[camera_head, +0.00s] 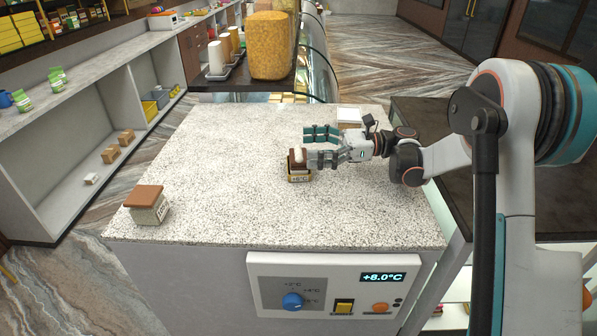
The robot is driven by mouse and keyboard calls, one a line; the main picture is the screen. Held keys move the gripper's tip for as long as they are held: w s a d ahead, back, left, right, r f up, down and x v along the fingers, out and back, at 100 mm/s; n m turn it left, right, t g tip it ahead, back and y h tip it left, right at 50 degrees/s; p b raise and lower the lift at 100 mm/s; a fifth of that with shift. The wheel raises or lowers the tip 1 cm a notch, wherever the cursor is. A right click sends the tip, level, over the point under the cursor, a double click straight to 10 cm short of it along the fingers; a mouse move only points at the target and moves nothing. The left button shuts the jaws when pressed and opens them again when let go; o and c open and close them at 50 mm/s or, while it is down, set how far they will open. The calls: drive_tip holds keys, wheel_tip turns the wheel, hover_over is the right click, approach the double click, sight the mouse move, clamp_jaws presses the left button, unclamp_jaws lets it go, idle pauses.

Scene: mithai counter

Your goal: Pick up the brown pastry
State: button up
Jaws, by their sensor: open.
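A small brown block with a pale top (297,161), which looks like the brown pastry, sits on the speckled counter near its middle. A dark and yellowish base with a white label is under it. My gripper (308,146) reaches in from the right with its fingers pointing left. Another block with a flat brown top (149,195) and a pale, labelled body stands at the counter's front left.
The speckled counter (220,205) is mostly clear. A white square item (349,115) lies behind my gripper. A large yellow-orange container (270,46) stands behind.

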wheel_tip(320, 180, down, 3)
drive_tip(key=shift+w+r+b, duration=0.1)
drive_tip(key=shift+r+b, duration=0.1)
drive_tip(key=shift+b, duration=0.7)
drive_tip(key=a, duration=0.5)
drive_tip(key=a+b, duration=0.1)
drive_tip(key=a, duration=0.1)
drive_tip(key=shift+s+a, duration=0.3)
drive_tip(key=c, duration=1.2)
drive_tip(key=shift+c, duration=0.6)
